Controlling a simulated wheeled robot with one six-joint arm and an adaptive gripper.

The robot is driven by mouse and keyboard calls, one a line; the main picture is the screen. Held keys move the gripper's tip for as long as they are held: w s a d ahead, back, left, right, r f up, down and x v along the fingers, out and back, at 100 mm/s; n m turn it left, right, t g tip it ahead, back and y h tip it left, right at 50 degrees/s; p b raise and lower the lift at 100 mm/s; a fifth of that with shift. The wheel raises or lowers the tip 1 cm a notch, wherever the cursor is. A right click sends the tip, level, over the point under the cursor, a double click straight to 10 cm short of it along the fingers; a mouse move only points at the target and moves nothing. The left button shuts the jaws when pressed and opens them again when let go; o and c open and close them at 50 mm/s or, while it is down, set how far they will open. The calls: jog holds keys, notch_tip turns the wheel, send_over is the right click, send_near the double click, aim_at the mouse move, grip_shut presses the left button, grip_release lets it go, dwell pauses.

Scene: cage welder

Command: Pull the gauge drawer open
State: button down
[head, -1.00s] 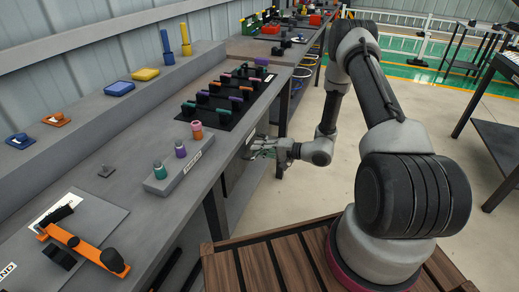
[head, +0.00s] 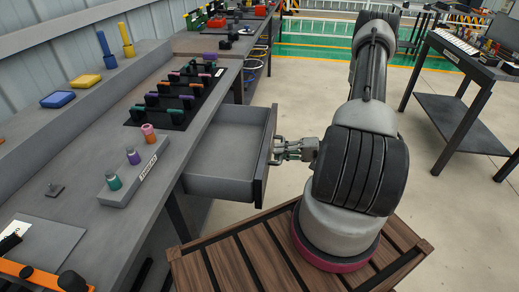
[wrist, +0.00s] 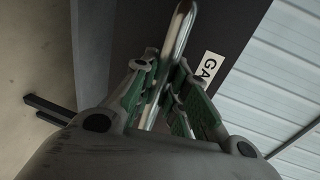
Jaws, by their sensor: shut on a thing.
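The gauge drawer (head: 222,150) is pulled well out from under the bench in the head view, and its grey inside looks empty. Its dark front panel (head: 265,158) faces my arm. My gripper (head: 280,150) is at the outer side of this front. In the wrist view my gripper (wrist: 165,100) has its green-padded fingers closed around the shiny metal bar handle (wrist: 178,35).
The grey bench (head: 80,215) runs along the left, with a labelled block (head: 133,172) of coloured pieces and a black rack (head: 175,105) on top. A dark table (head: 455,110) stands at the right.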

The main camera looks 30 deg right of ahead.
jog(key=shift+f+v, duration=0.25)
jog(key=shift+v, duration=0.9)
jog(key=shift+f+v, duration=0.25)
jog(key=shift+v, duration=0.9)
jog(key=shift+d, duration=0.15)
jog(key=c, duration=1.4)
grip_release()
jog(key=v, duration=1.2)
